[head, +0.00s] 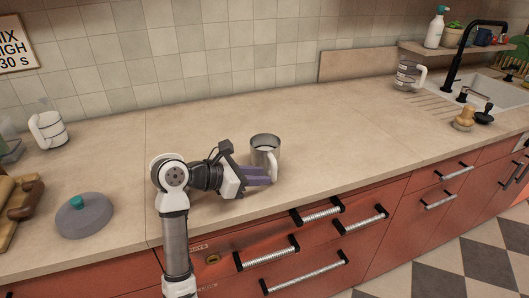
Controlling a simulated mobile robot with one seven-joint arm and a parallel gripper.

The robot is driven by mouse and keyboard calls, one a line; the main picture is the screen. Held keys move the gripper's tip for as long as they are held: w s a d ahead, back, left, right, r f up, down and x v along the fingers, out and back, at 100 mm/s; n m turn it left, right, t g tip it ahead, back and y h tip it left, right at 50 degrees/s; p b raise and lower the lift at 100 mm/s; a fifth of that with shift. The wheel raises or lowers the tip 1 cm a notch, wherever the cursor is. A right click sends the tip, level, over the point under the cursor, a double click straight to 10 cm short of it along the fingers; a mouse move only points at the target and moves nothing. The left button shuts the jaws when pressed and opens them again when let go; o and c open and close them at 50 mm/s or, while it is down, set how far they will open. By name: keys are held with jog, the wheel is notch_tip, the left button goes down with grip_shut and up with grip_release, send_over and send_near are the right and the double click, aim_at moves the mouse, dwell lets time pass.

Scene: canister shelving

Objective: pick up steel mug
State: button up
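A steel mug (265,144) stands upright on the beige countertop near its front edge, in the middle of the head view. Its pale handle is at the lower right, facing the front edge. My gripper (268,177) is low over the counter, just in front of the mug. Its purple fingers point right and overlap the mug's lower part and handle in the picture. I cannot tell whether the fingers touch the mug or how far apart they are.
A grey lid with a teal knob (82,215) lies on the left, near wooden items. A white mug (48,131) stands back left. A clear jug (406,73), wooden and black tools and the sink (490,92) are right. The counter behind the steel mug is clear.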

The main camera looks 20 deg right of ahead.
aim_at(272, 174)
jog(key=shift+x, duration=0.85)
jog(key=p+x, duration=0.1)
jog(key=x, duration=0.1)
jog(key=p+x, duration=0.2)
jog(key=x, duration=0.1)
jog(key=shift+s+d+r, duration=0.1)
jog(key=shift+s+r, duration=0.05)
jog(key=shift+r, duration=0.1)
jog(key=shift+d+f, duration=0.2)
jog(key=shift+c, duration=0.5)
grip_shut()
